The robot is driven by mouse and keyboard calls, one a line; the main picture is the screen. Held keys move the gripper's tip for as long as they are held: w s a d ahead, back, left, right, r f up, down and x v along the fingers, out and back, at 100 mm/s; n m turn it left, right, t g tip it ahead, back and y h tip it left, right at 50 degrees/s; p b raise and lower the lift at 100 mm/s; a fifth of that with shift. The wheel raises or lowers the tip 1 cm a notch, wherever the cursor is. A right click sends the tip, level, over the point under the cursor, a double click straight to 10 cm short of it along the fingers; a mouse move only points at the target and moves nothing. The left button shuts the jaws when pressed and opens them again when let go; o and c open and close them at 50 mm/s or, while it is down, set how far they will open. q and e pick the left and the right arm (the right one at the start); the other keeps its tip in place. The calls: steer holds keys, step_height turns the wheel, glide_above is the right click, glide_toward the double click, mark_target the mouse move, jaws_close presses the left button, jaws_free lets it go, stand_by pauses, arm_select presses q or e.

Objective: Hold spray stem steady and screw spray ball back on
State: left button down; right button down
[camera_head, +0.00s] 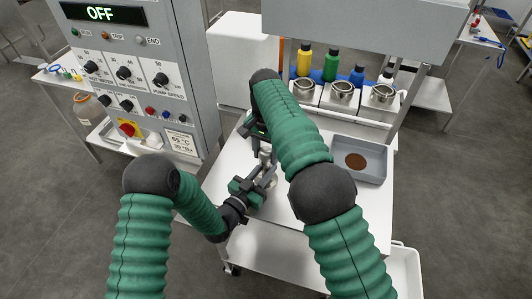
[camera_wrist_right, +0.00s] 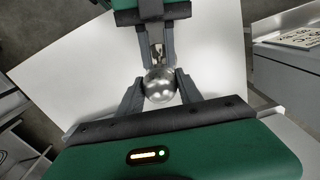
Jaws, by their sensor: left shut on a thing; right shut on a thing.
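The spray ball (camera_wrist_right: 159,85) is a shiny metal sphere in the middle of the right wrist view. My right gripper (camera_wrist_right: 160,92) is shut on it, with one finger on each side. Just beyond the ball is the metal spray stem (camera_wrist_right: 157,52), a short piece of which shows. My left gripper (camera_wrist_right: 156,45) has its fingers on both sides of the stem and is shut on it. The ball sits in line with the stem's end; whether the thread is engaged cannot be told. In the head view my left gripper (camera_head: 262,180) is over the white table, and my right arm hides most of the right gripper.
The white table (camera_head: 345,215) carries a grey tray (camera_head: 372,158) with a brown disc of material at the right. Steel cups (camera_head: 341,92) and coloured bottles (camera_head: 330,66) stand at the back. A control panel (camera_head: 140,75) reading OFF rises at the left. The table's front right is clear.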

arm_select(q)
steer(key=shift+d, duration=0.1)
arm_select(e)
steer(key=c, duration=0.8)
jaws_free()
steer(key=shift+r, duration=0.15)
step_height(320, 180, up, 4)
steer(key=shift+r, duration=0.15)
steer(key=shift+c, duration=0.4)
